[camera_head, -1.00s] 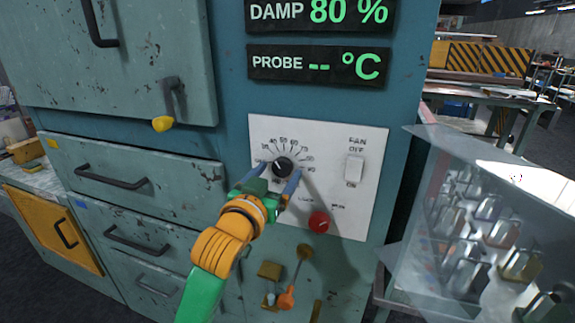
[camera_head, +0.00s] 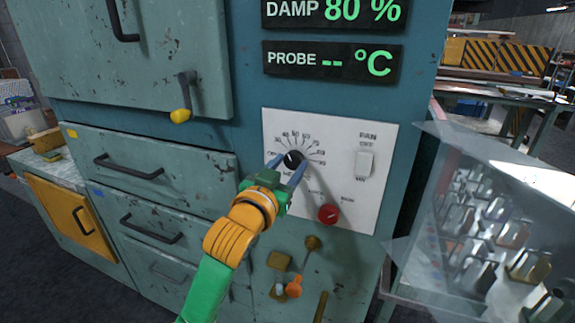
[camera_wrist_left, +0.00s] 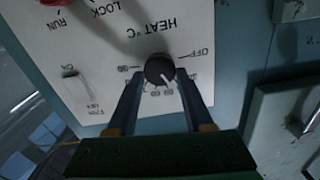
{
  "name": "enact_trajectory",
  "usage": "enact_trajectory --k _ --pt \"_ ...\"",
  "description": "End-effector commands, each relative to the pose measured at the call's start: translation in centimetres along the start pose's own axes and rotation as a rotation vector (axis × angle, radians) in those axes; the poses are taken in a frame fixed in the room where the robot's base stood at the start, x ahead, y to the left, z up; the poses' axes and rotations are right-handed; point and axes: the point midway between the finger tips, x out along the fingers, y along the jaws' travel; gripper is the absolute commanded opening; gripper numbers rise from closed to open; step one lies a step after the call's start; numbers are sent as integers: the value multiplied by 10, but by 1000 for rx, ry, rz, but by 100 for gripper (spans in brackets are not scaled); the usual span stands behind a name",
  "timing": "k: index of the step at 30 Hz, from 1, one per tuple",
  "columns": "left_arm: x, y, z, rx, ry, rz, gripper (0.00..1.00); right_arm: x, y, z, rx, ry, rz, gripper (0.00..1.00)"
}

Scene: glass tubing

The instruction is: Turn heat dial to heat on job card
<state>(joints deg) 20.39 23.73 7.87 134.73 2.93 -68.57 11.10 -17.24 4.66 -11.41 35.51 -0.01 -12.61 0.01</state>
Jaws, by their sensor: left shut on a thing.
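The heat dial (camera_head: 293,160) is a round black knob on the white control panel (camera_head: 345,135), ringed by printed numbers. My left gripper (camera_head: 290,166) is shut on the dial, with one blue finger on each side. The left wrist view shows the dial (camera_wrist_left: 159,68) upside down between the fingertips (camera_wrist_left: 159,76). Its white pointer line slants away from the OFF mark toward the numbers. The exact number is too small to tell. I see no job card. My right gripper is not in view.
A red knob (camera_head: 328,214) and a white fan switch (camera_head: 365,164) are on the same panel. Dark displays above read DAMP 80 % and PROBE -- °C. A clear case (camera_head: 490,215) stands at right.

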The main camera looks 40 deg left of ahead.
Motion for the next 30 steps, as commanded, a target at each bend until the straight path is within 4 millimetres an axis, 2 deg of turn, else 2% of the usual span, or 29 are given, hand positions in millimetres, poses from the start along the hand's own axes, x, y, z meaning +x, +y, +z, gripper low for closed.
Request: enact_trajectory --k 21,30 --pt "0 0 -2 577 -4 1 0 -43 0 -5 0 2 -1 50" --pt "0 0 -1 744 -2 -1 0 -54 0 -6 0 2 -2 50"
